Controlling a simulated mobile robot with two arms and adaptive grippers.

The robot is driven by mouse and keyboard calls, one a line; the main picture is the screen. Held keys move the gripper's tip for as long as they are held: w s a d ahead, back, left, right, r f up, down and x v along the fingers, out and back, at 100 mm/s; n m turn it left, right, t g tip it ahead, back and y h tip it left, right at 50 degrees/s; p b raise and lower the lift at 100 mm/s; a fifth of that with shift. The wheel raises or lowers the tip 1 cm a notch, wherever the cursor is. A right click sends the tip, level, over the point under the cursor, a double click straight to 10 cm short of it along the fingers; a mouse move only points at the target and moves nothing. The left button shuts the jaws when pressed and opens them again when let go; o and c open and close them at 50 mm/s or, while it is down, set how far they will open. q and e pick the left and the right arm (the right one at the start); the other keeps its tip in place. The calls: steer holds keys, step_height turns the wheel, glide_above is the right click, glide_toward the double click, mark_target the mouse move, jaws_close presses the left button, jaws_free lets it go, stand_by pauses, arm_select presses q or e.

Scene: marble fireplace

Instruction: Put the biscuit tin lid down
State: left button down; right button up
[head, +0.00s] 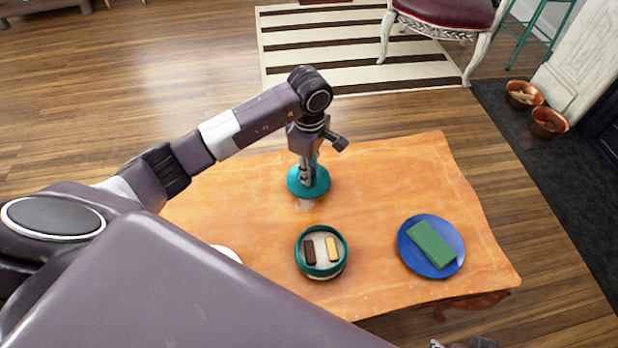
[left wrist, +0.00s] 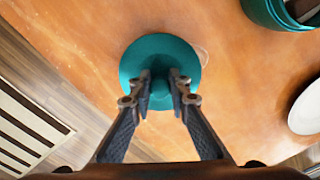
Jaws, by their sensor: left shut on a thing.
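The biscuit tin lid (head: 321,185) is a round teal disc over the far middle part of the wooden table. It also shows in the left wrist view (left wrist: 152,50). My left gripper (head: 306,177) points down and is shut on the lid's middle, where the fingers hide the grip. A pale patch shows on the table just below the lid; I cannot tell whether the lid touches the wood. The open biscuit tin (head: 300,262), teal-rimmed, stands nearer with a dark and a pale biscuit inside. A small grey part of my right gripper (head: 465,343) shows at the bottom edge.
A blue plate (head: 407,254) with a green block (head: 432,244) on it is at the right of the table (head: 390,180). A white plate (head: 228,252) is partly hidden behind my body, left of the tin. Bare wood surrounds the lid.

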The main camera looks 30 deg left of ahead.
arm_select(q)
step_height(320, 180, down, 2)
steer(key=shift+f, duration=0.2)
arm_select(e)
steer(key=shift+v, duration=0.8)
arm_select(q)
steer(key=shift+f, duration=0.1)
steer(key=c, duration=1.8)
jaws_free()
steer(key=shift+r, duration=0.2)
step_height(320, 180, up, 12)
steer(key=shift+f+p, duration=0.1)
steer(key=shift+p, duration=0.85)
arm_select(e)
steer(key=s+x, duration=0.1)
steer(key=x, duration=0.6)
steer(key=shift+f, duration=0.35)
steer(key=shift+w+a, duration=0.1)
